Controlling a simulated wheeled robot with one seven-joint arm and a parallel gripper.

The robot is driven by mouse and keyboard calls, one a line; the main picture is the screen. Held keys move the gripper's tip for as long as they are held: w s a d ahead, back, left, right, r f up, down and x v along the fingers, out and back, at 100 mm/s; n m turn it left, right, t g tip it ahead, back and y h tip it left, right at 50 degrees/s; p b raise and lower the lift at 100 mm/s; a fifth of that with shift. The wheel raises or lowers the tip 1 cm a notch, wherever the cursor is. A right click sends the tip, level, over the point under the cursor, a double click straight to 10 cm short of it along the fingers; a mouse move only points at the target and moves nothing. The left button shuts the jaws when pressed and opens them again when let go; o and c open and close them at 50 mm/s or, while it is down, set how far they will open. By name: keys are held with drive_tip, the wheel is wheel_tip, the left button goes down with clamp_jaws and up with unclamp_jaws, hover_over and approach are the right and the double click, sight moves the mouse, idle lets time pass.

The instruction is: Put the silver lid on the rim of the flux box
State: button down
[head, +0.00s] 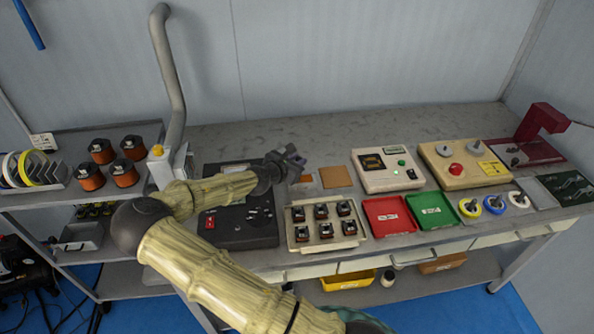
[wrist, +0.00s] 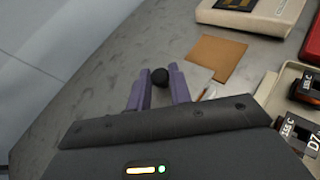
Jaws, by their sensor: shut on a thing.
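My gripper (head: 291,158) is over the back of the bench, behind the tray of small coils. In the wrist view, its two purple fingers (wrist: 157,76) are closed around a round black knob. I take the knob to be the handle of the silver lid. A pale grey flat patch shows just right of the fingers, but I cannot tell whether it is part of the lid. I cannot make out the flux box for certain in either view; the gripper may hide it.
A brown square pad (head: 336,176) lies right of the gripper. The coil tray (head: 327,240), red bin (head: 389,215), green bin (head: 432,210) and cream control box (head: 390,170) stand nearby. A black machine (head: 240,231) is below the arm. The back strip of bench is clear.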

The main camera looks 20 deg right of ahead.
drive_tip(key=shift+d+f, duration=0.25)
drive_tip(key=shift+d, duration=0.05)
drive_tip(key=shift+s, duration=0.1)
drive_tip(key=shift+f, duration=1.85)
drive_tip(key=shift+f, duration=0.1)
drive_tip(key=c, duration=1.3)
unclamp_jaws()
drive_tip(key=v, duration=1.2)
drive_tip(key=shift+b, duration=0.3)
